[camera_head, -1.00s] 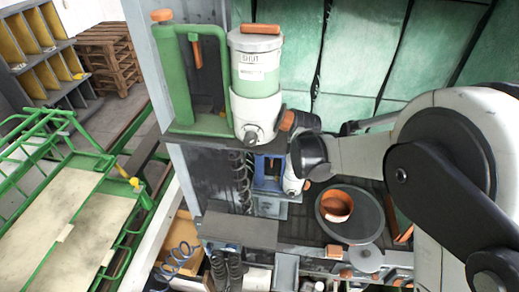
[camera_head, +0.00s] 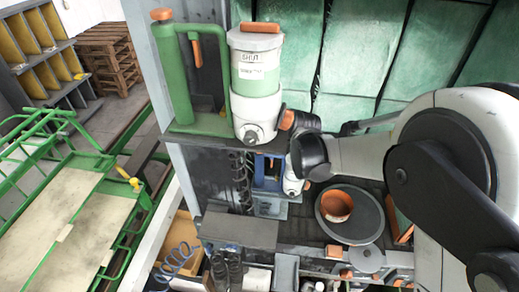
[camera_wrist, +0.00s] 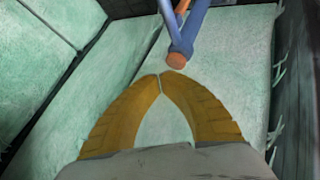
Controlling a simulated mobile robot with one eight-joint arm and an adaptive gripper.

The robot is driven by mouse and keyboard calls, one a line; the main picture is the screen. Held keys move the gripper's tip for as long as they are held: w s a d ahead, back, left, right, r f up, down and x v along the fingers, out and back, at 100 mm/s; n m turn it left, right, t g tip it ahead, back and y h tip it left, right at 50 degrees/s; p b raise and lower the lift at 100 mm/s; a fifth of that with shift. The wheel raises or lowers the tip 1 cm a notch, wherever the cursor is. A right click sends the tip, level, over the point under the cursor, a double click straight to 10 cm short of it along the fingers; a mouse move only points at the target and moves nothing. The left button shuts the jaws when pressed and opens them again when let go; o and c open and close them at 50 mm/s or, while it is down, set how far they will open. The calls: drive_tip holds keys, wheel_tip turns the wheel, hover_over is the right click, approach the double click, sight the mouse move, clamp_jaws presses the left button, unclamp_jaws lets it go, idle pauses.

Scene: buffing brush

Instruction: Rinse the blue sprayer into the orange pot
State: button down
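The orange pot (camera_head: 336,206) stands on a dark round plate (camera_head: 368,225) on the lower bench in the head view. A blue object with a white and orange front (camera_head: 268,176), perhaps the blue sprayer, is partly hidden under the shelf. In the wrist view a blue bar with an orange round end (camera_wrist: 180,40) lies just beyond my fingertips, apart from them; I cannot tell whether it is the sprayer. My gripper (camera_wrist: 160,77) has yellow fingers whose tips meet, with nothing visible between them. My gripper's fingers are not clear in the head view.
A white and green canister (camera_head: 256,80) and a green frame (camera_head: 180,75) stand on the upper shelf, close to my wrist. Green padded panels (camera_head: 365,45) are behind. A green cart (camera_head: 70,200) stands at left. Blue coiled hose (camera_head: 178,260) is at the bottom.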

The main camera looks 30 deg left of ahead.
drive_tip(key=shift+f+b, duration=0.4)
drive_tip(key=shift+f+b, duration=0.5)
drive_tip(key=shift+b, duration=0.05)
idle(0.6)
drive_tip(key=shift+r, duration=0.15)
idle(4.5)
drive_tip(key=shift+r+p, duration=0.4)
drive_tip(key=shift+r, duration=0.4)
drive_tip(key=shift+r+p, duration=1.2)
drive_tip(key=shift+r, duration=1.3)
